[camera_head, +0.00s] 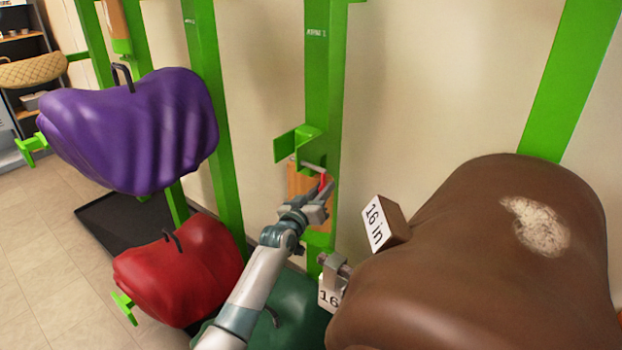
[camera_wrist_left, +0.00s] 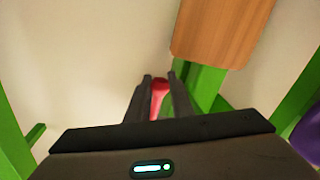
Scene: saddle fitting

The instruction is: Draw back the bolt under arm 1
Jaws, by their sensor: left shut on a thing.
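The red bolt handle (camera_head: 323,181) sits below a green bracket (camera_head: 297,144) on the middle green post, whose small label (camera_head: 316,32) ends in a 1. A thin grey bar (camera_head: 312,166) shows just above the red part. My left gripper (camera_head: 321,192) reaches up to it from below. In the left wrist view the two dark fingers (camera_wrist_left: 157,90) are shut on the red handle (camera_wrist_left: 159,88). The rest of the bolt is hidden, so I cannot tell how far it is drawn. My right gripper is not in view.
A large brown saddle form (camera_head: 480,270) fills the right foreground, with a "16 in" block (camera_head: 383,222) beside it. Purple (camera_head: 135,130), red (camera_head: 180,270) and dark green (camera_head: 285,325) forms stand left and below. A wooden board (camera_wrist_left: 220,30) is close to my left gripper.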

